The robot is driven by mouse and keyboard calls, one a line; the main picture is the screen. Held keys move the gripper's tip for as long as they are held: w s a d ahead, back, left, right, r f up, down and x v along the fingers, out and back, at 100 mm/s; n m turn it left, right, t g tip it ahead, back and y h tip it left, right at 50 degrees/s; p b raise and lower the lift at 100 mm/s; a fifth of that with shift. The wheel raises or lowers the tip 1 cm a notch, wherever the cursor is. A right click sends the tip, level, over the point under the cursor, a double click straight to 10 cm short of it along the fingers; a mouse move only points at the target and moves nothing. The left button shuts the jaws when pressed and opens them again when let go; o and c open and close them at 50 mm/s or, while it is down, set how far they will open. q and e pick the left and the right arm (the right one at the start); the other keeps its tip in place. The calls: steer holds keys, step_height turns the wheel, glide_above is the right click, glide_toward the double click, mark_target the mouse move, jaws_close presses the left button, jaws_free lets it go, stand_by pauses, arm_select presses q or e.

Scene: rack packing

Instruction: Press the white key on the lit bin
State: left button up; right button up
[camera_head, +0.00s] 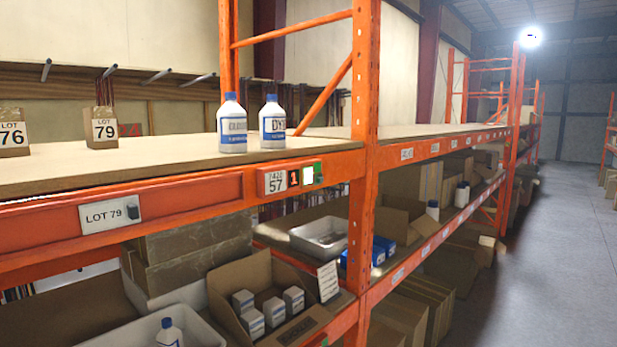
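A small pick-light unit sits on the orange front beam of the upper shelf, left of the orange upright. It shows a red lit digit 1 (293,179), a bright white key (308,175) and a green part at its right edge. A white label reading 57 (275,181) is just left of it. Two white bottles with blue caps, one (232,125) and another (272,123), stand on the shelf above the unit. Neither of my grippers shows in this view, and nothing covers the key.
The orange upright (364,200) stands right of the unit. A LOT 79 plate (112,214) is on the same beam further left. Below, an open carton (235,285) holds several small white boxes, and a grey tray (318,238) lies behind. The aisle floor (560,240) at right is clear.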

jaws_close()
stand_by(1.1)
